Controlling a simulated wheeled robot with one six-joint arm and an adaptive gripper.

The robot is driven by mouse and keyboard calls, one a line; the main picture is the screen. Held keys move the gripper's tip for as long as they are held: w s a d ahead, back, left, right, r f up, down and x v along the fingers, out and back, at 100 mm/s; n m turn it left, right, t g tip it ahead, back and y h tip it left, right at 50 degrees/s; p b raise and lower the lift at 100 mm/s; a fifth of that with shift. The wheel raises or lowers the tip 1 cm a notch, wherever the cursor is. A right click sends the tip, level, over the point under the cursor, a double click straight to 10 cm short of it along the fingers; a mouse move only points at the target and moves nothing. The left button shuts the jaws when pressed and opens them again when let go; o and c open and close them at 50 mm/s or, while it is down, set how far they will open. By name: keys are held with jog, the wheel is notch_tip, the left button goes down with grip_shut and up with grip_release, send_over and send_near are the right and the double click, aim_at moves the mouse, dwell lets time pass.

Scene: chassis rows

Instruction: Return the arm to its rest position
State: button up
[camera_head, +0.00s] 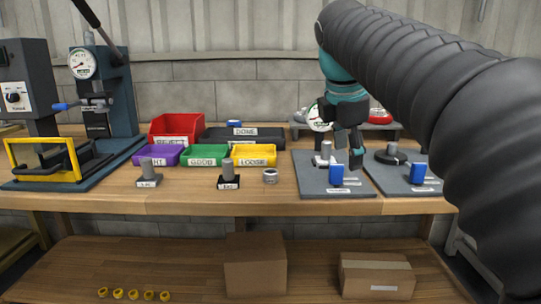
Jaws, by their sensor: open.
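My arm reaches in from the right edge across the upper right of the head view. My gripper (341,152) points down above the left grey plate (318,187). Its dark fingers are apart. A light grey post part (325,150) stands on the plate just behind or beside the fingers; I cannot tell if they touch it. I see nothing held between the fingers, though the gap is small in view.
Purple (161,160), green (204,162) and yellow (253,162) bins stand mid-bench. A press (110,95) stands left. Boxes (255,272) lie on the lower shelf.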

jog(key=s+f+m+t+y, duration=0.1)
jog(key=s+f+m, duration=0.9)
jog(key=f, duration=0.2)
jog(key=s+d+f+m+y, duration=0.1)
jog(key=s+f+m, duration=0.9)
jog(key=f, duration=0.3)
jog(key=shift+s+f+t, duration=0.3)
jog(key=shift+s+t, duration=0.1)
jog(key=shift+s, duration=0.2)
